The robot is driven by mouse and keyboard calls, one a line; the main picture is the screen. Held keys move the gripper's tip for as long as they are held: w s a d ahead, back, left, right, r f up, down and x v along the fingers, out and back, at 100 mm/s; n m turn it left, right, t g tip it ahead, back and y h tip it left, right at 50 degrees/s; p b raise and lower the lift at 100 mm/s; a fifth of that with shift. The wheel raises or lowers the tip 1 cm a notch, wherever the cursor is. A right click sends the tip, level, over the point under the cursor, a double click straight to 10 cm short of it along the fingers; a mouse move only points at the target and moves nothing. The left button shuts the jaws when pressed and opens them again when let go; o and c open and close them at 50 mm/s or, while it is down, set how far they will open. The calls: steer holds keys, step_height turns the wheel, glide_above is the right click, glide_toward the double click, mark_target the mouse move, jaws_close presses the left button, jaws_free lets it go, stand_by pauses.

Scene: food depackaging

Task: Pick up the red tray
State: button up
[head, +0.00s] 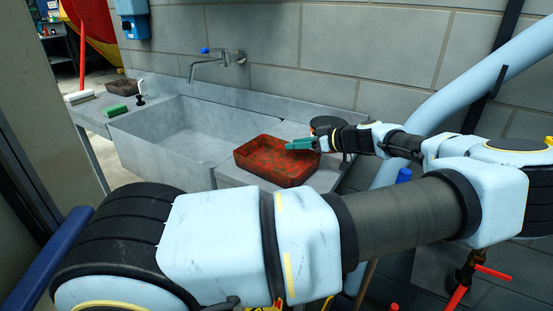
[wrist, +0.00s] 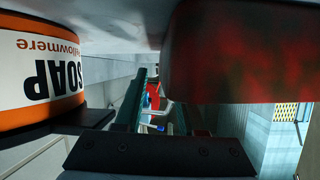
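The red tray (head: 262,168), mottled with dark patches, sits on the right end of the grey sink counter. My gripper (head: 290,145) reaches in from the right, its teal fingers at the tray's right rim. In the wrist view, which is upside down, the tray (wrist: 240,55) fills the upper right. My gripper's fingers (wrist: 156,92) show with a gap between them, and the gap looks empty. The tray hides part of the right finger. I cannot tell whether the fingers touch the tray.
A soap tub (wrist: 40,70) with an orange and white label stands close beside my gripper. The sink basin (head: 190,140) lies left of the tray, with a wall tap (head: 215,60) above. A green block (head: 116,111) and a brown tray (head: 124,87) are on the far left counter.

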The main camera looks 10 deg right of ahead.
steer(key=shift+p+x, duration=0.5)
steer(key=shift+x, duration=0.6)
steer(key=shift+w+a+f, duration=0.2)
jaws_close()
stand_by(0.5)
